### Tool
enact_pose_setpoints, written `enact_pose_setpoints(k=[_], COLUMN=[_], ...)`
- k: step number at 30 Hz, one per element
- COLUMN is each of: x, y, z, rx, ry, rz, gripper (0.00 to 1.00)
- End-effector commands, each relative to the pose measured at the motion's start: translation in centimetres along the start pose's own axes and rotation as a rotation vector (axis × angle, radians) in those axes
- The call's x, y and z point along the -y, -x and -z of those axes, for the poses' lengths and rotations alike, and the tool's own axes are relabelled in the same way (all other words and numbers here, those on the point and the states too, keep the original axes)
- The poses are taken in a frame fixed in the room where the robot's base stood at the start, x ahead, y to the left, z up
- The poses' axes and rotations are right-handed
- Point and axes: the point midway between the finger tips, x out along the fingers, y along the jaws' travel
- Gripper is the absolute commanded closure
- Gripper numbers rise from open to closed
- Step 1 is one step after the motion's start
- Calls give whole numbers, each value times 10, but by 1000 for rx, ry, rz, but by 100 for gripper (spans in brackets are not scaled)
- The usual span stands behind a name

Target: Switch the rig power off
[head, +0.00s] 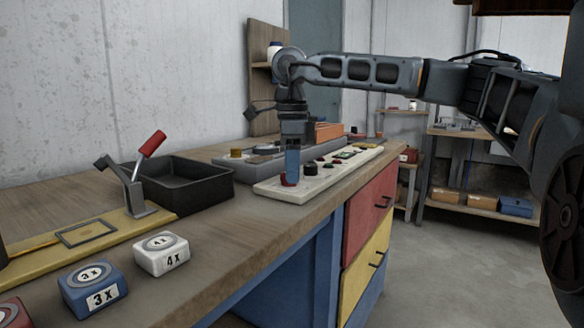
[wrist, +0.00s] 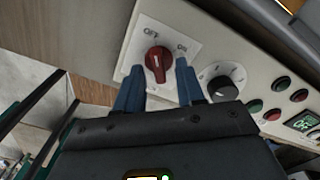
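The power switch is a red rotary knob (wrist: 157,66) on a white plate (wrist: 183,32) marked OFF on the left and ON on the right in the wrist view. I cannot tell clearly which word its handle points to. In the head view the knob (head: 288,181) sits at the near end of a pale control panel (head: 268,190). My gripper (head: 291,170) points down over it. In the wrist view its blue fingers stand on either side of the knob, with a small gap visible on each side.
A black dial (wrist: 222,88) and several red and green buttons sit right of the knob. In the head view, a black tray (head: 185,183), a lever with a red handle (head: 150,146), and blue (head: 92,288) and white (head: 162,253) blocks stand on the wooden bench (head: 225,237).

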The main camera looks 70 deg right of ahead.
Motion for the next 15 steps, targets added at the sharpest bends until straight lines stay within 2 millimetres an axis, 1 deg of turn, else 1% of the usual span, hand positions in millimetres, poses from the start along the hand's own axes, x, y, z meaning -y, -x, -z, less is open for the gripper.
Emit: enact_pose_setpoints(k=[4,8,11,15], x=[0,0,0,0], y=[4,15,30,54], z=[0,0,0,0], rx=[-1,-1,-1,0], ry=[0,0,0,0], rz=[0,2,2,2], gripper=[62,62,62,62])
